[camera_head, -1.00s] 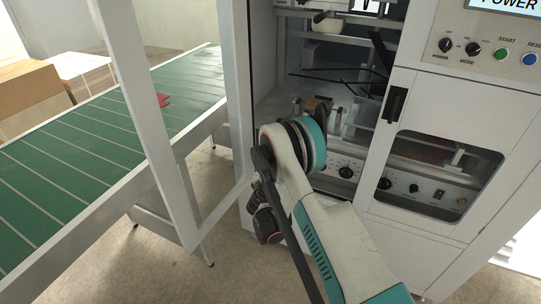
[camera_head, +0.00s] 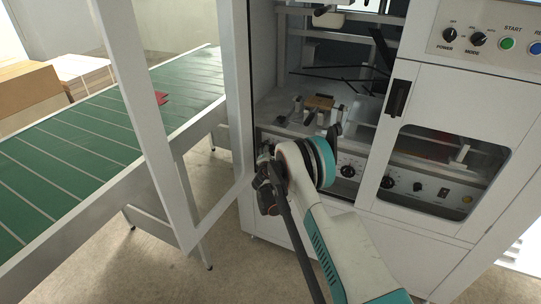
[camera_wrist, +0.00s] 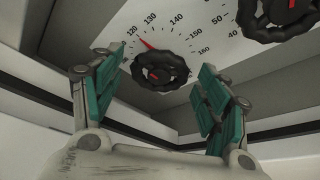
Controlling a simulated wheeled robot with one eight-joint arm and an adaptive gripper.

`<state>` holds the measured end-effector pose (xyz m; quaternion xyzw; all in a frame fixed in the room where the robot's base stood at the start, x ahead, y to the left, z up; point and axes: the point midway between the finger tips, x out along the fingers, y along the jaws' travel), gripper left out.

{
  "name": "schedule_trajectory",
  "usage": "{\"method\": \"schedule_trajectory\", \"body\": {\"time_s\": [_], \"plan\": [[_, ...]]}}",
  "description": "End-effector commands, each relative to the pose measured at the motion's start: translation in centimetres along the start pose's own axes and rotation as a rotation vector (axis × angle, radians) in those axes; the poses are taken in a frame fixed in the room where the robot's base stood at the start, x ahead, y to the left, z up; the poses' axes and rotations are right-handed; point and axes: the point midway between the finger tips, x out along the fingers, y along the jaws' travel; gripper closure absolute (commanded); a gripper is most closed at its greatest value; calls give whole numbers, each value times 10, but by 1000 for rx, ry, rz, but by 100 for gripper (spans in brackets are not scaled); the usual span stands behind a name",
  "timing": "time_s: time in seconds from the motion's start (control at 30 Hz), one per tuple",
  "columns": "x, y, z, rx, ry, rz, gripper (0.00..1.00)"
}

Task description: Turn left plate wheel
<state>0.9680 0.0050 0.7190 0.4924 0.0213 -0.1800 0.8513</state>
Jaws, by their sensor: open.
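In the wrist view, a black lobed handwheel (camera_wrist: 160,70) with a red mark at its hub is mounted on a pale panel with a printed scale. My gripper (camera_wrist: 168,88) is open, with one teal-padded finger to the left of this wheel and one to the right. I cannot tell whether either pad touches it. A second black wheel (camera_wrist: 277,16) shows at the upper right, partly cut off. In the head view, my gripper (camera_head: 266,188) is at the machine's lower left front, with its fingertips and the wheel unclear.
The open white door frame (camera_head: 168,150) stands left of my arm. A green conveyor (camera_head: 70,165) runs beyond it. The machine's control panel (camera_head: 490,40) and windowed lower door (camera_head: 440,175) are at the right. Bare floor lies below.

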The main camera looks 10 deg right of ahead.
Motion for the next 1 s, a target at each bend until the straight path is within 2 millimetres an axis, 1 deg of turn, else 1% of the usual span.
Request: {"method": "schedule_trajectory", "body": {"time_s": [0.1, 0.33, 0.37, 0.4, 0.47, 0.5, 0.53, 0.77, 1.0], "plan": [[4, 0, 0, 1, 0, 0, 31], [4, 0, 0, 1, 0, 0, 31], [4, 0, 0, 0, 0, 0, 38], [4, 0, 0, 0, 0, 0, 47], [4, 0, 0, 0, 0, 0, 60], [4, 0, 0, 0, 0, 0, 70], [4, 0, 0, 0, 0, 0, 75], [4, 0, 1, 18, -1, 8, 75], [4, -2, 1, 164, -3, 68, 75]]}}
